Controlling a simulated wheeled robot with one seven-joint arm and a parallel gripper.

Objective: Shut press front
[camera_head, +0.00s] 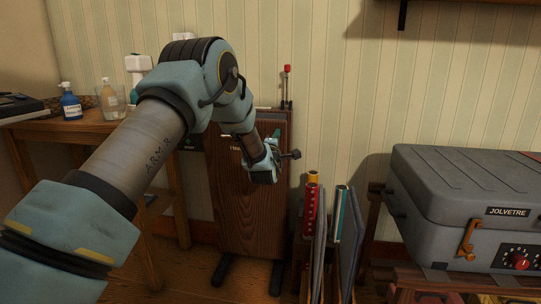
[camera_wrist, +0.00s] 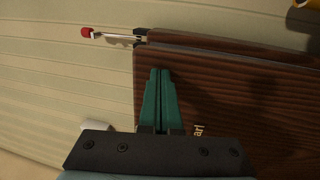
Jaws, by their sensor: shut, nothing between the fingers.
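The press (camera_head: 250,205) is an upright dark wood panel on black feet by the striped wall, in the middle of the head view. Its front panel (camera_wrist: 235,95) fills the right of the wrist view, with part of a pale label showing. A narrow strip of a second layer runs along its edge; how far the front stands from it is hard to tell. My gripper (camera_head: 264,165) is in front of the upper part of the panel. Its teal fingers (camera_wrist: 158,72) are shut and empty, over the panel near its corner. Whether they touch it is unclear.
A red-tipped rod (camera_head: 287,85) rises by the press's top right. A rack of folders and tubes (camera_head: 318,235) stands close on the right, then a grey case (camera_head: 450,190). A wooden table (camera_head: 85,127) with bottles stands left.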

